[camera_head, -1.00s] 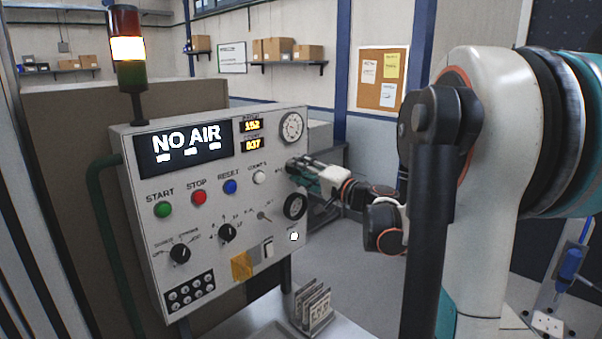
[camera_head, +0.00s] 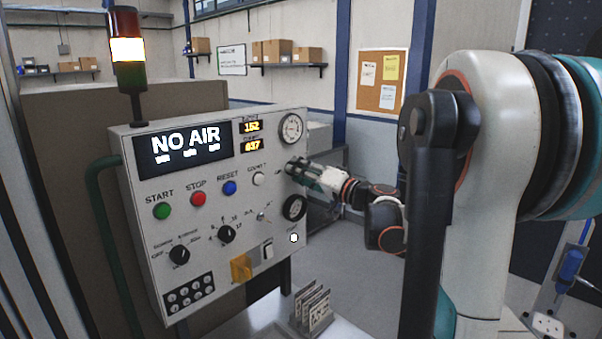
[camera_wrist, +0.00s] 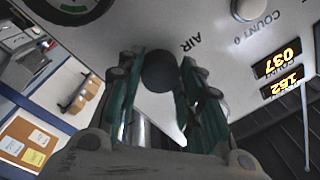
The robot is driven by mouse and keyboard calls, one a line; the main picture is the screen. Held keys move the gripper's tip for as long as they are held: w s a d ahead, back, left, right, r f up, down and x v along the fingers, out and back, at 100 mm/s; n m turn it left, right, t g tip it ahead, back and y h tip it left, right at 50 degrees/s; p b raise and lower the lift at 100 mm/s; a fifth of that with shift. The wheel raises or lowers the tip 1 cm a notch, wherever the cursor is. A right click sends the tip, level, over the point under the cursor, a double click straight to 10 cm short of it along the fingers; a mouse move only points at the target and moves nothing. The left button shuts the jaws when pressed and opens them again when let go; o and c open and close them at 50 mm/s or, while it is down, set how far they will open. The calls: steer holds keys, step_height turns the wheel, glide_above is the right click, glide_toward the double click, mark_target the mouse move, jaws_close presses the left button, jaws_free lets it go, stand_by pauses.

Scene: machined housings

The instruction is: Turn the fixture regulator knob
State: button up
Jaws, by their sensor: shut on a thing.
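The fixture regulator knob (camera_wrist: 160,72) is a dark round knob beside the "AIR" label in the wrist view. My gripper (camera_wrist: 158,85) reaches the panel with its green-sided fingers on either side of the knob, shut on it. The display (camera_head: 184,148) reads "NO AIR". The gauge (camera_head: 291,128) has a pale face; its exact reading is too small to tell.
The panel also carries a green start button (camera_head: 161,211), a red stop button (camera_head: 198,199), a blue reset button (camera_head: 229,188) and a black selector (camera_head: 226,233). A dark round dial (camera_head: 294,208) sits just below my gripper. A rack of plates (camera_head: 313,310) stands below the panel.

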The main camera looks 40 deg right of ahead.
steer(key=shift+f, duration=0.1)
steer(key=o, duration=1.1)
steer(key=s, duration=0.4)
steer(key=s+d, duration=0.1)
steer(key=s, duration=0.3)
steer(key=s+d, duration=0.1)
steer(key=s, duration=0.2)
steer(key=shift+s+f, duration=0.4)
